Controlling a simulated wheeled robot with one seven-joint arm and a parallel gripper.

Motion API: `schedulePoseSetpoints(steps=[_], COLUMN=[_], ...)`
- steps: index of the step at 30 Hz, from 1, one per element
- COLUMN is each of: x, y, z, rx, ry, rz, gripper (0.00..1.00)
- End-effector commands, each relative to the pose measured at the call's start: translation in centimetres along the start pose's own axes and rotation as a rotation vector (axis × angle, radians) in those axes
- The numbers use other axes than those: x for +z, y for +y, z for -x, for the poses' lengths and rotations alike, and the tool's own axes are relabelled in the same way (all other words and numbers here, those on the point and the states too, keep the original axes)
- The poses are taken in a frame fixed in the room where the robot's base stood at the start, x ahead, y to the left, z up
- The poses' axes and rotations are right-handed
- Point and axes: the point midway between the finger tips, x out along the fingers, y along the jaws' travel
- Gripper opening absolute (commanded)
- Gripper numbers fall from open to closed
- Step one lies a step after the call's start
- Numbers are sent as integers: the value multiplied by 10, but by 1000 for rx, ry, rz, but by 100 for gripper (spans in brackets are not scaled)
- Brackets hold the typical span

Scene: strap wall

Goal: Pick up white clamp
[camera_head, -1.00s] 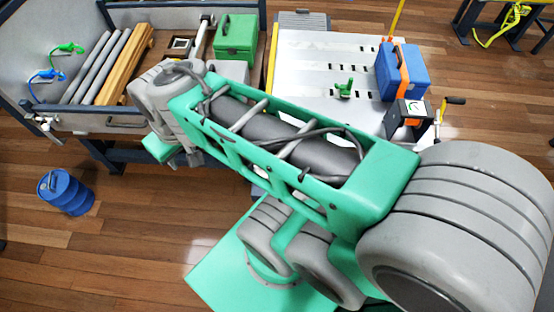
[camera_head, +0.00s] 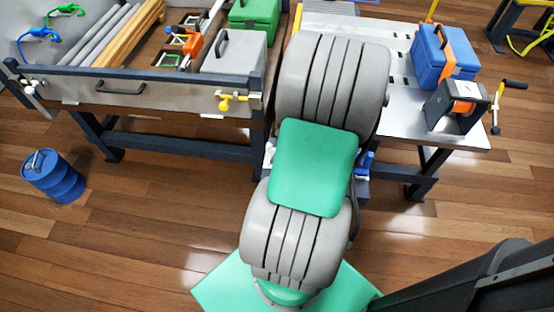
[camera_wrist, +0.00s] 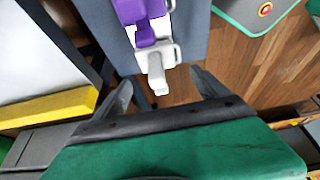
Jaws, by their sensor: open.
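A white clamp (camera_wrist: 157,62) shows in the wrist view at the end of a blue-grey bar or panel, just beyond my fingertips. A purple clamp (camera_wrist: 140,14) sits right behind it and touches or nearly touches it. My gripper (camera_wrist: 161,82) is open and empty, with one finger to each side of the white clamp's near end. I cannot tell the remaining distance in depth. In the head view my arm hides the gripper and I cannot make out this clamp with certainty.
A yellow clamp (camera_head: 232,101) and another white fitting (camera_head: 30,88) are on the left bench's front edge. A blue case (camera_head: 440,62) and a winch (camera_head: 458,106) stand on the right table. A blue drum (camera_head: 53,176) stands on the floor. A yellow strip (camera_wrist: 50,108) lies left.

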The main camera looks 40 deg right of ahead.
Motion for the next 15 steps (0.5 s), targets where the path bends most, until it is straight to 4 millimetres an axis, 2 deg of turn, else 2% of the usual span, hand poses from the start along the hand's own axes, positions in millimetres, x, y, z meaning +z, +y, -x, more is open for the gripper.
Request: schedulePoseSetpoints(steps=[3, 6, 13, 15], x=[2, 1, 0, 0], y=[2, 2, 2, 2], z=[-25, -41, -44, -43], rx=[-3, -3, 1, 1], ry=[-1, -1, -2, -2], rz=[0, 0, -1, -1], gripper=[84, 84, 84, 80])
